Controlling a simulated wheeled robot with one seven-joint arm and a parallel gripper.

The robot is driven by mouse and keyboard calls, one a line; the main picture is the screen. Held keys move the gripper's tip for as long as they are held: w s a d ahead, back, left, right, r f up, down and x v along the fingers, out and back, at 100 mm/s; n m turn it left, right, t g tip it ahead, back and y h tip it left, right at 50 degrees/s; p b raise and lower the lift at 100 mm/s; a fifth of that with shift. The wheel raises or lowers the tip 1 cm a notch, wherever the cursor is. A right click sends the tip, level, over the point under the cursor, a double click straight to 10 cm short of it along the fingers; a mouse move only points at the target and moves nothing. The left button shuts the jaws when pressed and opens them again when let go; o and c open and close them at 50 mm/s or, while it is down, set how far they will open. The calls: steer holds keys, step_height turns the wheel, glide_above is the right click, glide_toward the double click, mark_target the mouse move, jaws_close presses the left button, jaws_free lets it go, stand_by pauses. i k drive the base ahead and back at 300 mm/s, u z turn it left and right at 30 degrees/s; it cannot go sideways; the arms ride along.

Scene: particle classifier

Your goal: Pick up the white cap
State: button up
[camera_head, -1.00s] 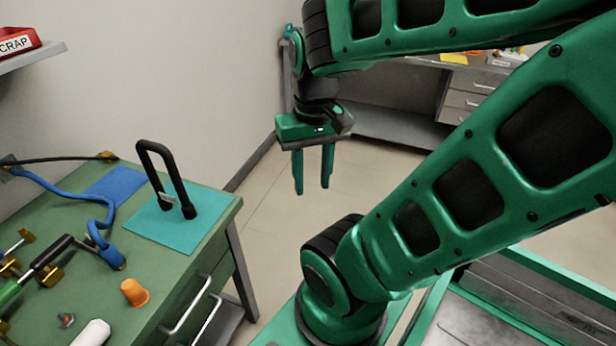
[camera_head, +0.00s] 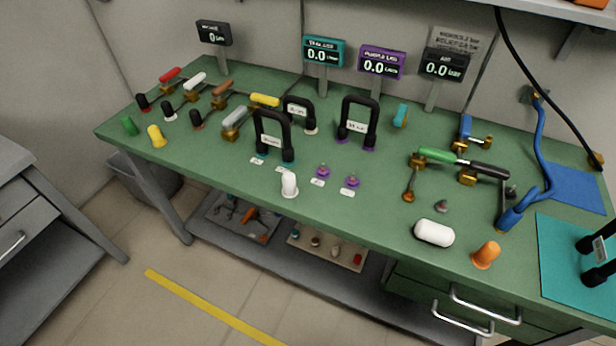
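A small white cap (camera_head: 289,184) stands upright near the front edge of the green workbench (camera_head: 345,210), in front of a black handle. A larger white rounded cylinder (camera_head: 434,233) lies on its side farther right. My gripper is not in view now.
Black U-shaped handles (camera_head: 273,135) and (camera_head: 357,123) stand behind the white cap. Purple fittings (camera_head: 323,171) are to its right. Digital displays (camera_head: 323,50) line the back.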

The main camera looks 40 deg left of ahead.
mark_target(289, 179)
steer(key=u, duration=1.7)
steer(key=i, duration=0.35)
steer(key=u, duration=0.05)
